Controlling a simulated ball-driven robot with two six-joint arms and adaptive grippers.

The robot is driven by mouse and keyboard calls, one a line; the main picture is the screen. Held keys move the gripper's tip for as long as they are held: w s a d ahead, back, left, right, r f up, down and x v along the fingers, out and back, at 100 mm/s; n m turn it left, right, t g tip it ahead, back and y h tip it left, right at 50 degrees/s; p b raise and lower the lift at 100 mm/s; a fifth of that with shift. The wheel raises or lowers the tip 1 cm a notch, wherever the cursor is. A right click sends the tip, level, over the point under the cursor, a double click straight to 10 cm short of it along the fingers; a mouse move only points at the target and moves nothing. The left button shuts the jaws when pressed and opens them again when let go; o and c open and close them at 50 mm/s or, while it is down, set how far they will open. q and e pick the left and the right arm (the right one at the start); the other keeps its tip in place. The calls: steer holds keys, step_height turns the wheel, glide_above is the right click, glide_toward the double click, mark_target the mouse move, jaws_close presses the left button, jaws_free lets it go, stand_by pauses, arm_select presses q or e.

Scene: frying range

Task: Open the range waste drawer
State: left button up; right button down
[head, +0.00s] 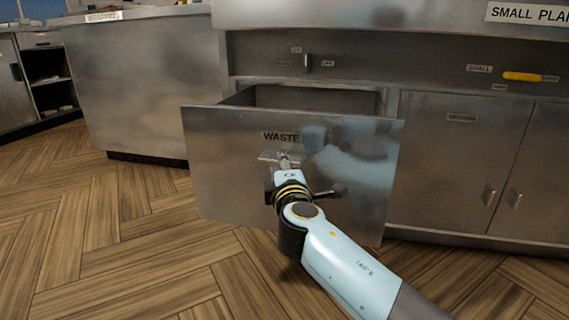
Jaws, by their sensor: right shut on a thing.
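The waste drawer (225,160) is a wide steel front with a "WASTE" label, pulled out from the range so that its dark inside shows behind the top edge. My right gripper (283,160) is at the middle of the drawer front, just below the label. It is shut on the drawer handle (268,155), which is mostly hidden by the gripper. My right arm comes in from the lower right. My left gripper is not in view.
The steel range (440,150) has closed cupboard doors on the right and a yellow handle (522,77) above them. A steel counter (130,90) stands at the left, with open shelves (48,75) further off. Wooden floor (100,260) is clear in front.

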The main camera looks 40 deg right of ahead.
steer(key=shift+s+a, duration=0.4)
steer(key=shift+a, duration=0.05)
steer(key=c, duration=1.3)
jaws_free()
steer(key=v, duration=0.7)
steer(key=shift+s, duration=0.2)
steer(key=shift+f, duration=0.1)
